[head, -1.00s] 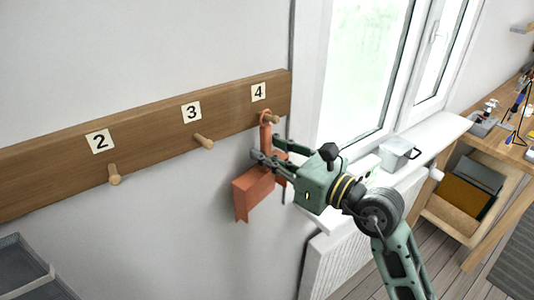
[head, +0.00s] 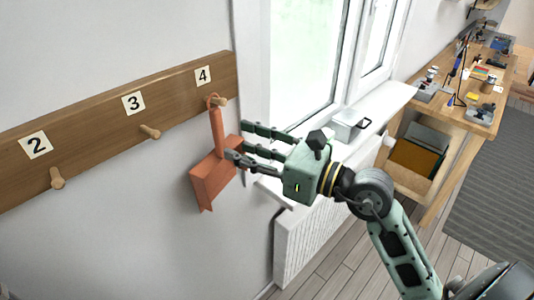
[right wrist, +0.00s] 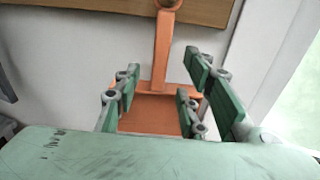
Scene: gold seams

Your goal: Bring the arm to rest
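An orange dustpan-like tool (head: 212,178) hangs by its loop from the wooden peg under the number 4 (head: 220,101) on the wall board. My right gripper (head: 243,146) is just to the right of the tool's handle, with its fingers spread apart. In the right wrist view the orange tool (right wrist: 162,52) shows beyond and between the open fingers (right wrist: 155,88), and nothing is pinched between them. The left gripper is not in view.
The wooden peg board (head: 100,113) also has bare pegs under 2 and 3. A window sill (head: 385,110) with a metal box (head: 346,125) and a radiator (head: 305,235) lie behind my right arm. A cluttered workbench (head: 480,85) stands at the right.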

